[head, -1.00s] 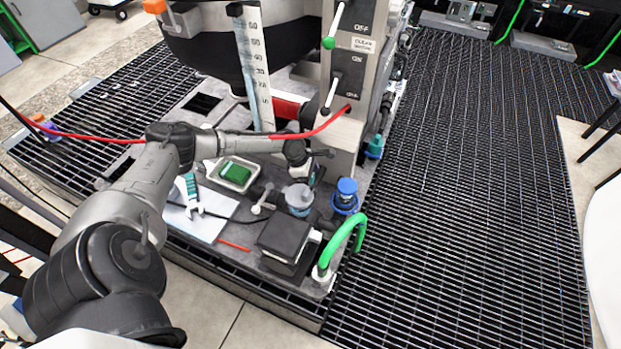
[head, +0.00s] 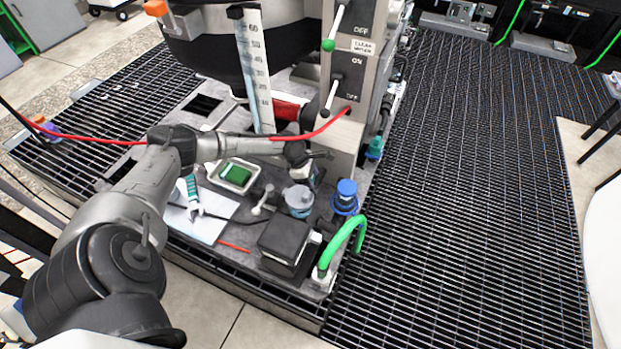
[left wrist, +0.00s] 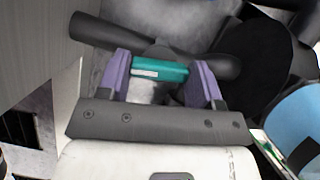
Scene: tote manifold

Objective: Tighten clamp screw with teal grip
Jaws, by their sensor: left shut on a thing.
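The clamp screw's teal grip (left wrist: 160,71) lies crosswise between my left gripper's purple fingers in the left wrist view. My left gripper (left wrist: 163,69) is shut on it, with one finger at each end. A dark grey bar or pipe (left wrist: 125,38) passes just behind the grip. In the head view my left arm reaches right to the foot of the grey switch column (head: 345,130). There the wrist hides most of the gripper and the teal grip. My right gripper is not in view.
A tray with a green sponge (head: 235,175), a wrench (head: 193,197) on a pale sheet, a blue-capped fitting (head: 346,193), a dark box (head: 288,240) and a green hose (head: 345,240) crowd the platform near my arm. A black tank hangs behind. Open grating (head: 460,190) lies right.

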